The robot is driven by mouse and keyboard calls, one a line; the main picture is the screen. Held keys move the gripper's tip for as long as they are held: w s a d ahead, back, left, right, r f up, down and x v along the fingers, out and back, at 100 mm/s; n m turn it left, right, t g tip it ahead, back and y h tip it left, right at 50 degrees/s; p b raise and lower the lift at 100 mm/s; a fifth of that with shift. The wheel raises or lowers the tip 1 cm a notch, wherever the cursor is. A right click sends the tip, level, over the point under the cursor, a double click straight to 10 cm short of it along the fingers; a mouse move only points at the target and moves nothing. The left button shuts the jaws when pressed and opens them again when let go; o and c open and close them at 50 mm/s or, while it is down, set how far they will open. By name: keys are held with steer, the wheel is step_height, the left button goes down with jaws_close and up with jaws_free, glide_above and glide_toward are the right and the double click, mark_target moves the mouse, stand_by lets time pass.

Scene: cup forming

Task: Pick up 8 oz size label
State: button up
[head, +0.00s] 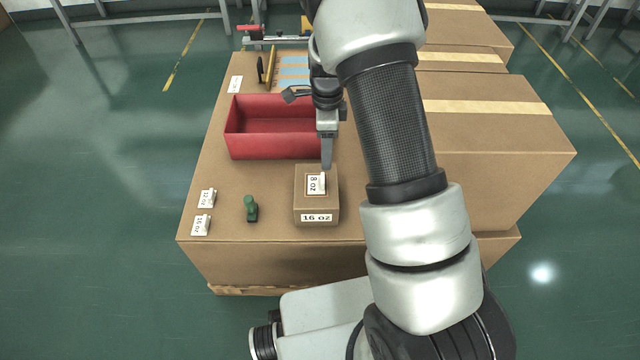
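The 8 oz size label (314,184) is a small white tag with dark print, and it lies on top of a small cardboard box (304,208). The box front carries a 16 oz marking (317,217). My gripper (327,167) points down just above the far side of the box top, close to the label. Its fingers appear as one narrow grey shape, so their gap does not show. I cannot tell whether the fingertips touch the label.
A red open bin (236,141) stands behind the small box. A green-handled tool (250,208) sits left of the box. Labels marked 12 oz (207,198) and 16 oz (201,225) lie near the left edge. Large cartons (490,130) stand right, partly behind my arm.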

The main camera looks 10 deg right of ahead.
steer(key=b, duration=0.1)
glide_toward(316, 181)
steer(key=shift+s+d+f, duration=0.15)
steer(key=shift+s+d, duration=1)
steer(key=shift+s, duration=0.05)
steer(key=f, duration=0.1)
steer(key=f+b, duration=0.1)
steer(key=f, duration=0.1)
steer(key=f+b, duration=0.1)
steer(key=f, duration=0.1)
steer(key=shift+w+f, duration=0.1)
steer(key=shift+w, duration=0.25)
steer(key=c, duration=1.1)
